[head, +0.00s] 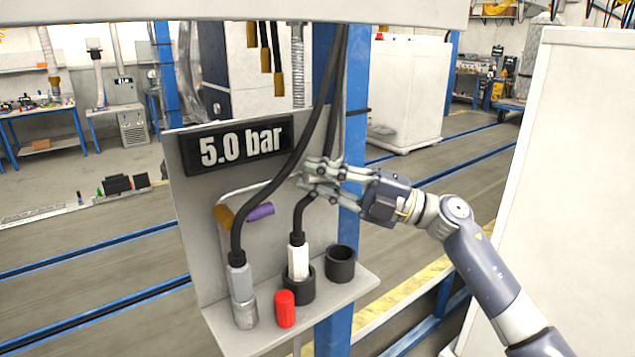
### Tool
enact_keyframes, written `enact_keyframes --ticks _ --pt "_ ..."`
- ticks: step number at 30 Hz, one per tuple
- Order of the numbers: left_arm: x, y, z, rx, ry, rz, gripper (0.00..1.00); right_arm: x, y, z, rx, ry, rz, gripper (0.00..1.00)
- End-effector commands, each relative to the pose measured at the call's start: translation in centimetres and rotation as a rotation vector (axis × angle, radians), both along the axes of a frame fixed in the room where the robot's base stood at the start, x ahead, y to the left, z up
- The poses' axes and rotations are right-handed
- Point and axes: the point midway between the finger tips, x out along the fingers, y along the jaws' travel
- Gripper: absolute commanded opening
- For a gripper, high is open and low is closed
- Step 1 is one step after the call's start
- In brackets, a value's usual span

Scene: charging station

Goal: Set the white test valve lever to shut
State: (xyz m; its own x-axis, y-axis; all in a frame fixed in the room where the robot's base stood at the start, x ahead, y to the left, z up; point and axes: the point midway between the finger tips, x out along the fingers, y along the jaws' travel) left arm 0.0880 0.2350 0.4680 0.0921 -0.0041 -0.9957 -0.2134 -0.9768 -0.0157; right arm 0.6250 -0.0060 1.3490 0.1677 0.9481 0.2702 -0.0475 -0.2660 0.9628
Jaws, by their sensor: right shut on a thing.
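My right gripper (312,178) reaches in from the right to the grey panel (190,200), at the panel's right side below the 5.0 bar display (238,145). Its fingers are closed together. A small pale piece, which looks like the white test valve lever, shows between the fingers; they hide most of it, so its angle cannot be told. A black hose (303,212) passes close behind the fingers. My left gripper is not in view.
A brown handle (223,215) and a purple handle (260,212) sit on the panel, left of the gripper. The shelf (262,342) bears a grey plug (243,295), a red cap (285,309), a white plug (298,262) in a black socket and an empty black socket (340,264).

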Motion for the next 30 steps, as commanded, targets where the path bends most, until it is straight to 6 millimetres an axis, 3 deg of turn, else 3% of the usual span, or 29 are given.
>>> enact_keyframes --ticks 30 --pt "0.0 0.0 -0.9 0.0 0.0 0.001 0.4 1.6 -2.2 3.4 0.778 0.568 0.001 0.0"
